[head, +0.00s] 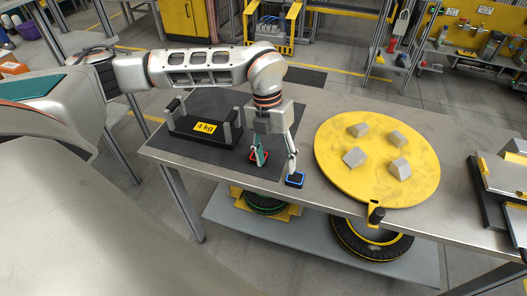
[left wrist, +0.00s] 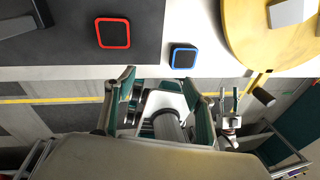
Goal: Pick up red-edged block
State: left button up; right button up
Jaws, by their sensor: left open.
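The red-edged block (head: 258,157) is a small dark square block with a red rim, lying on the dark mat; a finger of my left gripper partly covers it in the head view. It shows whole in the left wrist view (left wrist: 113,33), ahead of the left finger. A similar blue-edged block (head: 295,180) lies to its right, and also shows in the left wrist view (left wrist: 183,56). My left gripper (head: 277,162) points down over the table with its fingers spread. In the left wrist view (left wrist: 162,103) nothing is between them. My right gripper is not in view.
A round yellow plate (head: 330,170) with several grey blocks is at right. Tyres (head: 372,245) lie on the shelf below. The table's front edge is close to the blocks.

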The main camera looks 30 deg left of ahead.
pick_arm(q)
jog(key=n+y, duration=0.1)
jog(key=y, duration=0.1)
send_near(253, 160)
jog(key=shift+w+d+f+t, duration=0.4)
jog(key=shift+w+d+f, duration=0.2)
jog(key=shift+d, duration=0.15)
jog(key=shift+a+f+n, duration=0.15)
jog(key=shift+f+n, duration=0.15)
jog(key=shift+w+a+f, duration=0.1)
jog(key=shift+f, duration=1.6)
jog(key=shift+w+a+f, duration=0.1)
jog(key=shift+f, duration=1.65)
jog(key=c, duration=1.2)
